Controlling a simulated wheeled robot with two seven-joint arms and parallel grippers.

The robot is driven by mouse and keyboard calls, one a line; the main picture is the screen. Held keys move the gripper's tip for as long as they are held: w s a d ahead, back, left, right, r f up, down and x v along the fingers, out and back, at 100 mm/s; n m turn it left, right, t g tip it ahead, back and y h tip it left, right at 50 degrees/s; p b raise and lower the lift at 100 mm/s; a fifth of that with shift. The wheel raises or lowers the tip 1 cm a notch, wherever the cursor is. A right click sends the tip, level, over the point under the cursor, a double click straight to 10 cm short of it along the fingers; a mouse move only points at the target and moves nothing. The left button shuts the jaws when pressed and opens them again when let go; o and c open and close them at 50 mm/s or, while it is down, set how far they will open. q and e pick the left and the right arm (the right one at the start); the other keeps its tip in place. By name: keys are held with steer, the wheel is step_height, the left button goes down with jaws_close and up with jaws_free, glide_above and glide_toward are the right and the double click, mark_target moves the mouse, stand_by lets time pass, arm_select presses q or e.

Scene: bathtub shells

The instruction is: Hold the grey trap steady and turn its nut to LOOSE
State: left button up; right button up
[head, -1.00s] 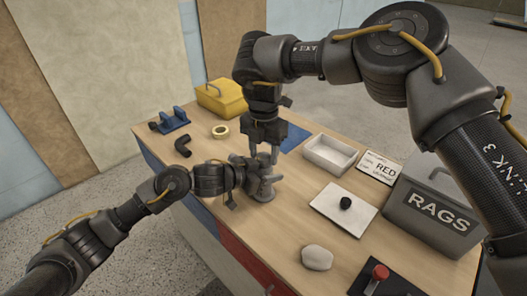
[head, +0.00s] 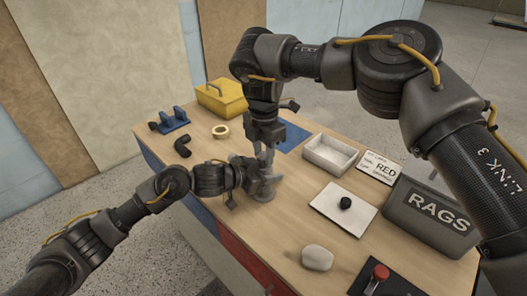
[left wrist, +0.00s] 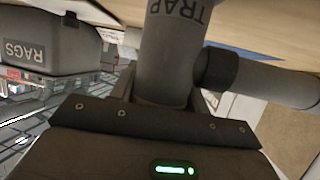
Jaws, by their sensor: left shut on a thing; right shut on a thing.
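The grey trap (head: 265,192) stands on the bench, partly hidden by both grippers. In the left wrist view it is an upright grey pipe (left wrist: 168,55) lettered TRAP, with a side pipe and dark collar (left wrist: 218,69). My left gripper (head: 255,177) is shut on the trap's body from the left. Its jaws also show around the pipe in the left wrist view (left wrist: 165,98). My right gripper (head: 266,158) points down from above, shut on the trap's top, where the nut would be. The nut and its LOOSE mark are hidden or too small to make out.
A black elbow (head: 183,148), tan ring (head: 220,135) and yellow box (head: 212,105) are behind left.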

mark_target(263, 156)
steer(key=m, duration=0.5)
stand_by(0.6)
steer(key=o, duration=1)
steer(key=shift+r, duration=0.1)
step_height(263, 156, up, 12)
steer(key=shift+f, duration=0.1)
